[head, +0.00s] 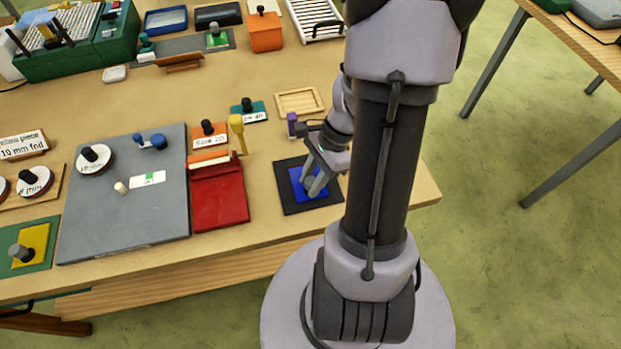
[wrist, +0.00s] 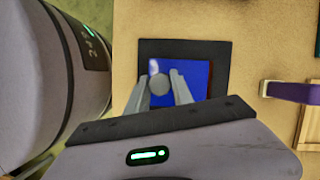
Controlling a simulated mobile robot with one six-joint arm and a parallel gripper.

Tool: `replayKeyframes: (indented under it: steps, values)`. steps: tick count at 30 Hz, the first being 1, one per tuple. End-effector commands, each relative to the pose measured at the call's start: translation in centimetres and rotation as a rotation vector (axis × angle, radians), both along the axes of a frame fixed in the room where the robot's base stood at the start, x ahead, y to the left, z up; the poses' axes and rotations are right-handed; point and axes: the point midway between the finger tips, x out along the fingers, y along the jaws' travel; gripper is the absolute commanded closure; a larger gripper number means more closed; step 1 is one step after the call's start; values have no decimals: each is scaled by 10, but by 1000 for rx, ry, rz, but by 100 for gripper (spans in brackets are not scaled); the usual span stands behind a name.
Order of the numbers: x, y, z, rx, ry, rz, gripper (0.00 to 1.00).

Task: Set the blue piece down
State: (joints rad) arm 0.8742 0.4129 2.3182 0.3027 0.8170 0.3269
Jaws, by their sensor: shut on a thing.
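The blue piece (head: 297,185) is a flat square with a grey round knob on top. It shows over a black square mat (head: 293,207) near the front right of the table. My gripper (head: 313,186) is shut on the knob from above. In the wrist view the blue piece (wrist: 196,76) lies within the outline of the black mat (wrist: 222,50), with black showing around it and a dark reddish strip along its right side. The gripper's fingers (wrist: 162,88) flank the knob (wrist: 159,84). I cannot tell whether the piece touches the mat.
A red folder-like block (head: 219,200) and a grey board (head: 110,215) lie left of the mat. A wooden tray (head: 300,101) sits behind it. A yellow-handled tool (head: 237,130) stands near the red block. The table's front edge is close to the mat.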

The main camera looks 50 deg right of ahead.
Motion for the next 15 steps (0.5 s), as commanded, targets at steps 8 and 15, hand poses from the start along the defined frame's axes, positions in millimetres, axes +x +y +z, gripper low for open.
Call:
replayKeyframes:
  steps: [8, 15]
  values:
    - [0, 0, -1, 0, 0, 0, 50]
    - [0, 0, 7, 0, 0, 0, 50]
